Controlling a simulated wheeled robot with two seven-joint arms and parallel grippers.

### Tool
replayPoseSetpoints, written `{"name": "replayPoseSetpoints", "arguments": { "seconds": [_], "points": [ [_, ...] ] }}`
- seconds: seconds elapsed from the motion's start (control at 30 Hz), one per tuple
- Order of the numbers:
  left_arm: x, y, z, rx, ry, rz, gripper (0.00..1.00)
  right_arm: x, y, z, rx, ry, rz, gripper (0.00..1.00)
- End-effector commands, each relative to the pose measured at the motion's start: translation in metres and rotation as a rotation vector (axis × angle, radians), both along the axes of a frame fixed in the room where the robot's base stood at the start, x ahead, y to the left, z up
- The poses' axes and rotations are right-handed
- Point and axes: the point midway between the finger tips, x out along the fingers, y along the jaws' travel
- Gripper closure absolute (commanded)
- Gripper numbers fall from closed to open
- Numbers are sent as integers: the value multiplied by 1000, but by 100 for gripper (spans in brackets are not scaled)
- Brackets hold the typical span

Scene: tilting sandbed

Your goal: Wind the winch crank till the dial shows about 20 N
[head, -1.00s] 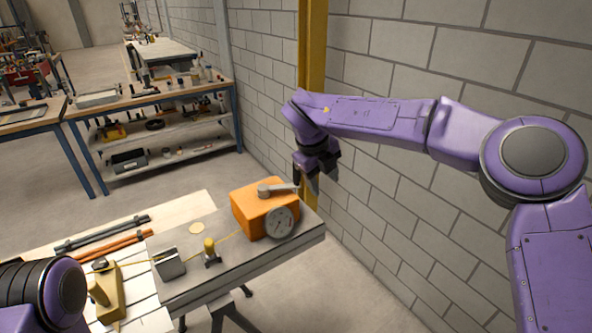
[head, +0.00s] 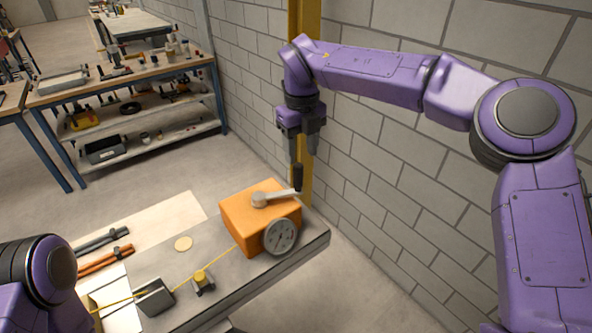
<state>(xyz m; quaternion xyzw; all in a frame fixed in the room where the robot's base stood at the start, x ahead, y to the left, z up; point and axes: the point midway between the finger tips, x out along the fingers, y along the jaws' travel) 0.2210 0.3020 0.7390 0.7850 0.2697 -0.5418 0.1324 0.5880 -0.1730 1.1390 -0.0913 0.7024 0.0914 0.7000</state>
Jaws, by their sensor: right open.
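The orange winch box (head: 250,222) stands at the right end of a grey bench plate. Its grey crank arm (head: 276,196) lies on top and points right, with a dark upright handle (head: 298,179) at its end. The round dial (head: 280,236) is on the box's front right; its reading is too small to tell. My right gripper (head: 303,160) points down, open, with its fingertips at the upper part of the handle; whether they touch it I cannot tell. My left arm shows at the lower left, but its gripper is out of view.
A yellow cord (head: 220,256) runs from the winch past a yellow-topped post (head: 202,281) and a grey metal block (head: 155,297). Dark and orange bars (head: 104,261) lie at left. The block wall (head: 420,190) is close on the right.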

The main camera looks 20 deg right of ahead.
Motion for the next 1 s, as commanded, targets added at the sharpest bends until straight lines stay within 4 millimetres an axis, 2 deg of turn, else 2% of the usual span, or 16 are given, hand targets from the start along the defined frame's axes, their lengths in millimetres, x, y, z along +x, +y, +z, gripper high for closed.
{"name": "replayPoseSetpoints", "arguments": {
  "seconds": [0.2, 0.33, 0.5, 0.7, 0.73, 0.87, 0.9, 1.0],
  "points": [
    [-1, 0, 12, 0, 2, 0, 48, 1, 6, -48, 1, 4, 11, 48],
    [0, 0, 17, -1, 1, 0, 48, 1, 6, -71, 0, 3, 9, 48],
    [0, 0, 19, -1, 1, 0, 48, 1, 4, -83, 1, -1, 6, 48],
    [0, 0, 18, -1, 1, 0, 48, 1, 4, -85, 1, -1, 5, 48],
    [0, 0, 18, -1, 1, 0, 48, 1, 4, -85, 1, -1, 5, 52],
    [0, 0, 18, -1, 1, 0, 48, 1, 4, -84, 1, -1, 5, 94],
    [0, 0, 18, -1, 1, 0, 48, 1, 4, -84, 1, -1, 5, 100],
    [0, 0, 18, -1, 1, 0, 48, 1, 4, -85, 1, -1, 5, 100]
  ]
}}
